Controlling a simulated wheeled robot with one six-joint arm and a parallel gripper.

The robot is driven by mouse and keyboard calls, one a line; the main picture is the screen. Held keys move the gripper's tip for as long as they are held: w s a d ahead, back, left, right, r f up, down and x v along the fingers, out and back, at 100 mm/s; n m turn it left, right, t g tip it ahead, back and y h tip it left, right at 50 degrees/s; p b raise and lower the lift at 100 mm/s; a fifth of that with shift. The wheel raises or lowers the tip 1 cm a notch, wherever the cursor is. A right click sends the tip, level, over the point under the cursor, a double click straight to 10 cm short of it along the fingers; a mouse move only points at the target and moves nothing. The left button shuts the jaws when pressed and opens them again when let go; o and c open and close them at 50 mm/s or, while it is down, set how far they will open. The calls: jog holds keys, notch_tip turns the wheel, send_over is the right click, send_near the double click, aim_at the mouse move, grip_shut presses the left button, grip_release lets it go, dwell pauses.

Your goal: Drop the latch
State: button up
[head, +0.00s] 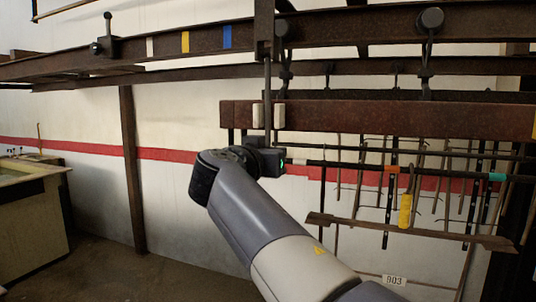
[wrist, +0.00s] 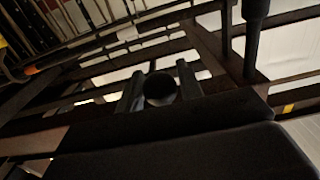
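A dark upright bar (head: 264,25) at the rail seems to be the latch. Its thin rod (head: 267,80) hangs down in front of a rusty brown beam. My gripper (head: 268,115) points upward below it, with a pale finger pad on each side of the rod. The pads stand apart and the gripper looks open, with the rod between them. In the wrist view the two dark fingers flank a round dark end (wrist: 160,88), probably the rod's lower end. Contact there is too dark to make out.
A rusty rail (head: 330,32) runs across the top, with white, yellow and blue marks. A lever with a knob (head: 108,45) sits at its left. Round-wheeled hangers (head: 430,18) hang at right. A rusty beam (head: 400,118) and tools lie behind my gripper. Floor at left is clear.

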jog(key=o, duration=0.5)
jog(key=shift+c, duration=0.2)
jog(key=b+v, duration=0.3)
jog(key=v, duration=0.4)
jog(key=shift+b, duration=0.4)
